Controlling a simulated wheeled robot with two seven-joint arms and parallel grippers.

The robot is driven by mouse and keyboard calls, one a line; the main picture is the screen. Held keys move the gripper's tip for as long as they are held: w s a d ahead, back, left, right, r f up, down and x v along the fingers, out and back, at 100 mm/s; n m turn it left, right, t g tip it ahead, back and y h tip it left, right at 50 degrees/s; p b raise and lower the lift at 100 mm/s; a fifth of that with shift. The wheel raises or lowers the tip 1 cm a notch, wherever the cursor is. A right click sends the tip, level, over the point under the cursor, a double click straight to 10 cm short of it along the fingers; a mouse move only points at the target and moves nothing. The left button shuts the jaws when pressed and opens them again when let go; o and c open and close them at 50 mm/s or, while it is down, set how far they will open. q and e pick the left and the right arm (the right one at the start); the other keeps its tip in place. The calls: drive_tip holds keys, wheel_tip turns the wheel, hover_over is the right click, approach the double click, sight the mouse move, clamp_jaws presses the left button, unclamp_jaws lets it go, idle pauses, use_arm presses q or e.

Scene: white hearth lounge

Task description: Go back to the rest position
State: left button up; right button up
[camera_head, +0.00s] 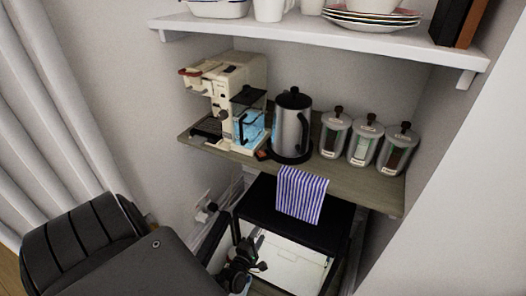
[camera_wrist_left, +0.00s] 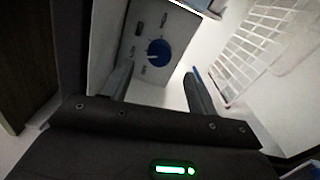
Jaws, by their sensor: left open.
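My left gripper (camera_head: 245,266) is in front of the black box-shaped appliance (camera_head: 262,192) under the wooden shelf, before its bright white inside. In the left wrist view its two fingers (camera_wrist_left: 158,76) are apart, with nothing between them. Ahead of the fingers is a grey panel (camera_wrist_left: 140,28) with a blue knob (camera_wrist_left: 158,52). White wire racks (camera_wrist_left: 250,48) show to the right. My left arm comes in from the lower left and hides part of the floor. My right gripper is in neither view.
The wooden shelf (camera_head: 370,188) above holds a coffee machine (camera_head: 240,75), a kettle (camera_head: 291,125) and three canisters (camera_head: 362,140). A curtain (camera_head: 45,110) is at left.

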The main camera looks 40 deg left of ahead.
use_arm(q)
drive_tip(key=shift+s+d, duration=0.15)
drive_tip(key=shift+s, duration=0.35)
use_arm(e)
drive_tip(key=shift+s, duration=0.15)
use_arm(q)
drive_tip(key=shift+w, duration=0.1)
drive_tip(key=b+x, duration=0.1)
drive_tip(key=x, duration=0.6)
drive_tip(key=shift+w, duration=0.15)
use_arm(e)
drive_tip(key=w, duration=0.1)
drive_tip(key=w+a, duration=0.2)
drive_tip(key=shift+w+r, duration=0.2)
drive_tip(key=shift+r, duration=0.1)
